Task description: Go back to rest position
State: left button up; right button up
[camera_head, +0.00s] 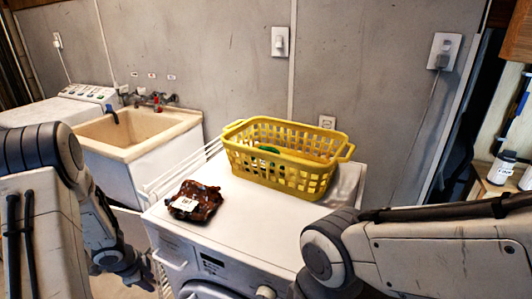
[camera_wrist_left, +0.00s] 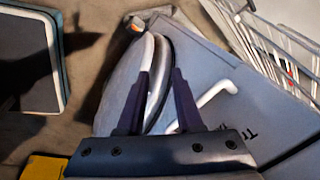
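My left gripper (camera_head: 140,272) hangs low in front of the white appliance's left side, below its top. In the left wrist view its two dark fingers (camera_wrist_left: 163,85) stand apart with a gap between them. No object is visibly clamped there. A grey-blue panel with partly hidden lettering (camera_wrist_left: 245,110) and a white curved bar (camera_wrist_left: 215,91) lie beyond the fingers. My right arm comes in from the right across the lower part of the head view. Its gripper is out of view.
A yellow basket (camera_head: 232,153) and a brown packet with a white label (camera_head: 195,201) rest on the white appliance (camera_head: 258,216). A sink (camera_head: 140,130) stands at the left, with a white wire rack (camera_head: 178,173) beside the appliance. Bottles (camera_head: 501,167) sit on a right-hand shelf.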

pick_arm(q)
jog(key=d+r+n+y, duration=0.2)
jog(key=d+r+n, duration=0.35)
jog(key=r, duration=0.35)
jog(key=s+d+r+g+h+p, duration=0.2)
jog(key=s+d+r+p, duration=0.6)
jog(key=s+d+r, duration=1.3)
jog(key=s+d+n+g, duration=0.1)
jog(key=d, duration=0.3)
jog(key=shift+s+r+h+p, duration=0.15)
jog(key=shift+s+h+p, duration=0.1)
jog(key=shift+h+p, duration=0.05)
